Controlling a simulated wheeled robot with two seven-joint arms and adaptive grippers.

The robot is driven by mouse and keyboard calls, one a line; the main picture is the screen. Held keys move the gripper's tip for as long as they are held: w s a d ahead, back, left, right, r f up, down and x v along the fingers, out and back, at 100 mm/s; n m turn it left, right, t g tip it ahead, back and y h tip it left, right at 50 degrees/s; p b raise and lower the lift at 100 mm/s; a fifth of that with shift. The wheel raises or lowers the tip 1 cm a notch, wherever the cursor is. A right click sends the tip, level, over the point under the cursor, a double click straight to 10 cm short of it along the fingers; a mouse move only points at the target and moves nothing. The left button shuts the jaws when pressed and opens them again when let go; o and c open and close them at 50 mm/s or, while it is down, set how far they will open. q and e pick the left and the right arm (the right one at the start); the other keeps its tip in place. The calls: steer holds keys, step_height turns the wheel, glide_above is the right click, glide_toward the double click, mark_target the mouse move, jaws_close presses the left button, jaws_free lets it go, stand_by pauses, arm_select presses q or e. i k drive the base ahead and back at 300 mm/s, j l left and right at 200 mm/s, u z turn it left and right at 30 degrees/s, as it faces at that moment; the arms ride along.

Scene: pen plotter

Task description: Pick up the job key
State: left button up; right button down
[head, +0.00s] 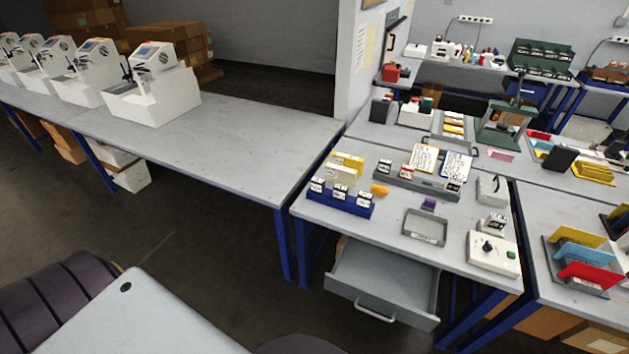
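I cannot tell for sure which thing is the job key. Two small coloured pieces lie on the near workbench (395,218): an orange block (379,190) beside the blue rack, and a purple block (428,204) just behind a shallow grey tray (425,227). The tray looks empty. A white control box (493,253) with a black knob and a green button stands at the bench's right. Neither of my grippers is in view.
A blue rack (343,204) with several labelled pieces stands at the bench's left. An open grey drawer (385,285) juts out below the bench front. A long table (220,140) with several white machines is at the left. Dark floor lies between.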

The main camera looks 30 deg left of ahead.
mark_target(317, 185)
steer(key=i+j+z, duration=0.2)
steer(key=j, duration=0.9)
steer(key=j+z, duration=0.2)
steer(key=j, duration=0.9)
